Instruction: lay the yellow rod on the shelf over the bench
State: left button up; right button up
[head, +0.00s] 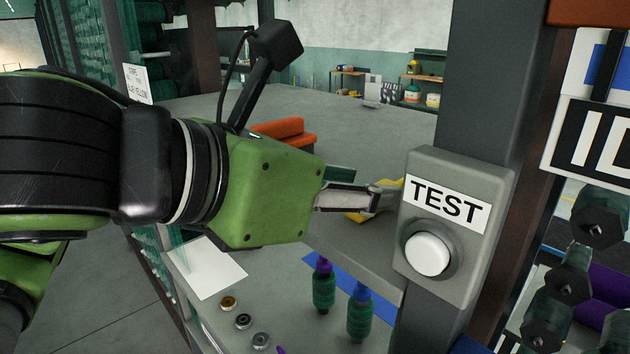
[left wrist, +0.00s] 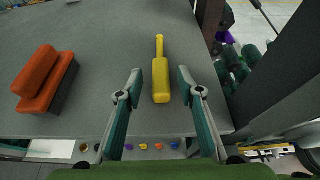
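The yellow rod (left wrist: 161,82) has a thick body and a thinner far end. In the left wrist view it appears to lie on the grey shelf (left wrist: 105,60), near its front edge. My left gripper (left wrist: 160,74) is open, with one finger on each side of the rod and a gap on both sides. In the head view my left gripper (head: 385,196) is over the shelf (head: 350,238), and the rod (head: 357,217) is mostly hidden behind the fingers and the TEST box. My right gripper is not in view.
A grey post with a TEST button box (head: 455,215) stands just right of the gripper. An orange block (head: 285,132) sits on the shelf to the left. Below, the bench holds green spools (head: 323,289), small rings and a white sheet (head: 207,268).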

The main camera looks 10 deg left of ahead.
pick_arm(q)
jog(key=v, duration=0.9)
jog(key=shift+b, duration=0.3)
jog(key=shift+f, duration=0.15)
